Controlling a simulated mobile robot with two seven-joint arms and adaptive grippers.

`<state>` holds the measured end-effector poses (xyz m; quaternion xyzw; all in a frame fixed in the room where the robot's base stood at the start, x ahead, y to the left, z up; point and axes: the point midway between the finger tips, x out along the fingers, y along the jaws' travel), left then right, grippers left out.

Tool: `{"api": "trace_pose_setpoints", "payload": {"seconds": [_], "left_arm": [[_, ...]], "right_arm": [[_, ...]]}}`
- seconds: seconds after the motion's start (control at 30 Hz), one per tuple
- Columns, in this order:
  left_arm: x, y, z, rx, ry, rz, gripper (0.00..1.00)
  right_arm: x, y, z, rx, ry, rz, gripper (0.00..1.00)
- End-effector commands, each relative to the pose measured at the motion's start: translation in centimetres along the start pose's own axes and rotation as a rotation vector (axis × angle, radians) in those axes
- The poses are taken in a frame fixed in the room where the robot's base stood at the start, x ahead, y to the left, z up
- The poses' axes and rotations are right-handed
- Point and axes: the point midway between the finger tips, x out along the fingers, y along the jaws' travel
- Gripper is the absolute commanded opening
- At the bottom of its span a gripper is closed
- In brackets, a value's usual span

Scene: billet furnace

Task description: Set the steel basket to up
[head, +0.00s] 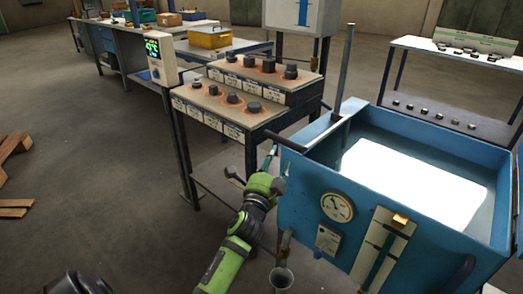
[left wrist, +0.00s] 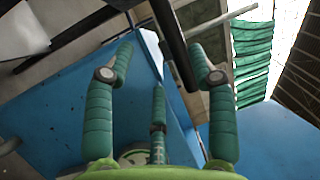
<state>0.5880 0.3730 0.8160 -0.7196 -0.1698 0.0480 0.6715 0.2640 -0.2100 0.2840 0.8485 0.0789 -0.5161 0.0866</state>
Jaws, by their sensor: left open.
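I cannot make out the steel basket in the blue tank (head: 300,205); bright glare covers much of the water. A grey upright post (head: 345,75) stands at the tank's back left. A dark bar (head: 287,139) sticks out near its foot, over the left rim. My left gripper (head: 255,166) is open, just below and left of that bar, beside the tank's left wall. In the left wrist view the open green fingers (left wrist: 160,60) stand apart, and the dark bar (left wrist: 172,45) runs between their tips. I cannot tell whether they touch it. My right gripper is out of view.
A stand with several dark knob-like pieces (head: 254,107) is behind my left gripper. The tank front carries a round gauge (head: 337,207) and a white panel (head: 383,250). A grey cup (head: 281,279) sits under a spout. Floor at left is open, with wooden pallets (head: 14,150).

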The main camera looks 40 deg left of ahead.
Motion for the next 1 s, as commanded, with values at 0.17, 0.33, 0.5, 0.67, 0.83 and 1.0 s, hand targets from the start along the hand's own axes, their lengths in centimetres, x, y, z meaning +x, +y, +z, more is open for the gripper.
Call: {"api": "trace_pose_setpoints", "payload": {"seconds": [0.17,0.33,0.5,0.67,0.83,1.0], "left_arm": [[1.4,-1.2,0.1,0.019,-0.003,-0.027,0.56],[4.1,-1.2,0.1,0.016,-0.003,-0.025,0.56],[6.2,-1.1,0.1,0.014,-0.002,-0.023,0.56],[7.1,-1.1,0.1,0.014,-0.002,-0.022,0.56],[7.1,-1.1,0.1,0.014,-0.002,-0.021,0.56],[7.1,-1.1,0.1,0.014,-0.002,-0.021,0.16]], "right_arm": [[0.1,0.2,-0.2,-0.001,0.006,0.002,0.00],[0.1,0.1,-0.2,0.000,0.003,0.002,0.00],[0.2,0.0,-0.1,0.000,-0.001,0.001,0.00],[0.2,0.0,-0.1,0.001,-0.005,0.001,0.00],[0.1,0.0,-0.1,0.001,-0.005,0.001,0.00],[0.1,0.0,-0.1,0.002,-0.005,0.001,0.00]]}}
